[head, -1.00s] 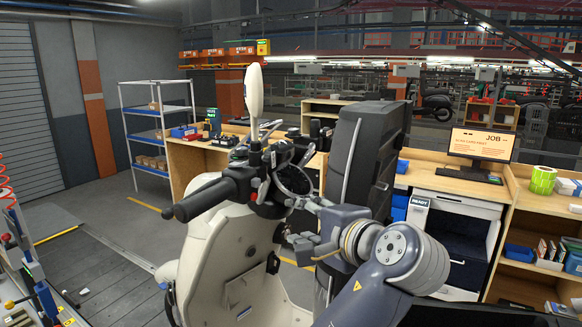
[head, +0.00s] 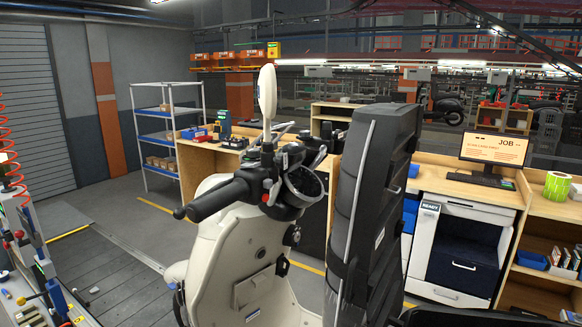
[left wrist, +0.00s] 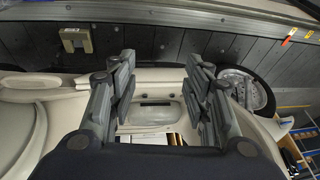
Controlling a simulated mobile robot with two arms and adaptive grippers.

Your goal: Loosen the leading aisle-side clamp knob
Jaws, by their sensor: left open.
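My left gripper (left wrist: 160,95) is open and empty in the left wrist view, its fingers spread over the pale body of the scooter. A squarish beige fitting (left wrist: 77,40) sits on the dark slats at the upper left of that view, apart from the fingers; I cannot tell whether it belongs to a clamp. No clamp knob can be made out for certain. In the head view the cream scooter (head: 215,260) stands upright with its black handlebar grip (head: 215,198) toward me. Neither gripper shows in the head view.
Dark conveyor slats (head: 115,275) run along the left. A tall black padded panel (head: 375,200) rises right of the scooter. A control station (head: 40,285) stands at lower left. A wooden workbench (head: 210,165) is behind, and a desk with a monitor (head: 492,152) is at right.

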